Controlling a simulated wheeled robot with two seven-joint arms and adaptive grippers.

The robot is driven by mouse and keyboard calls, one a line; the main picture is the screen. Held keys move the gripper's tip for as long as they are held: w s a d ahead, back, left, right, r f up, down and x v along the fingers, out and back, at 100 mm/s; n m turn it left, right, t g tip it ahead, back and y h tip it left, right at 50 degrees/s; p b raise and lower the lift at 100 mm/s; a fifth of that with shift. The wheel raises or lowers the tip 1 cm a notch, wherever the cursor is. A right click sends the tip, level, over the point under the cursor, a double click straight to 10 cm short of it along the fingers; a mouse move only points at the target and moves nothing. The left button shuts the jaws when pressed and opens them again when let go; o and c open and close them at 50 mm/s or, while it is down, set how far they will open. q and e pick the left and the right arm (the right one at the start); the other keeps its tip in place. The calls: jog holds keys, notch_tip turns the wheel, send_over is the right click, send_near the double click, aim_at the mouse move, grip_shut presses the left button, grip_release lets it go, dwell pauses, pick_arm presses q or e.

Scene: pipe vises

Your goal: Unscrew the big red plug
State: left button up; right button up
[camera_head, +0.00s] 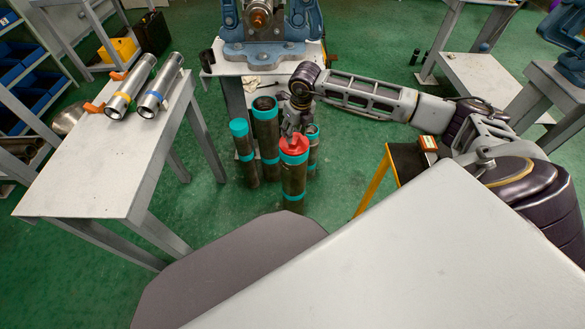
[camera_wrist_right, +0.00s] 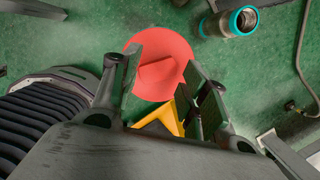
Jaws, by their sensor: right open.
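The big red plug (camera_head: 296,146) caps the top of an upright dark pipe with teal bands (camera_head: 294,181). In the right wrist view the plug (camera_wrist_right: 176,52) is a round red disc with a raised bar across its middle. My right gripper (camera_head: 290,130) points down just over the plug. In the right wrist view its fingers (camera_wrist_right: 163,70) are spread and empty, one on either side of the raised bar. I cannot tell whether they touch the plug. My left gripper is not in view.
Several upright teal-banded pipes (camera_head: 264,128) stand close around the plugged one. A blue vise (camera_head: 258,50) sits on a bench behind. A white table (camera_head: 115,165) with two shiny pipes (camera_head: 155,95) is at left. A small yellow-legged stand (camera_head: 374,184) is at right.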

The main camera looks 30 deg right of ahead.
jog(key=shift+m+h, duration=0.4)
jog(key=shift+m, duration=1.7)
jog(key=shift+m, duration=0.3)
jog(key=shift+m, duration=0.5)
jog(key=shift+m+g+h+p, duration=0.4)
jog(key=shift+m+h+p, duration=0.25)
jog(key=shift+m, duration=2.25)
jog(key=shift+f, duration=0.1)
jog(key=shift+b+x, duration=0.7)
jog(key=shift+x, duration=0.35)
jog(key=shift+s+a, duration=0.1)
jog(key=shift+a, duration=0.05)
jog(key=shift+c, duration=0.2)
grip_shut()
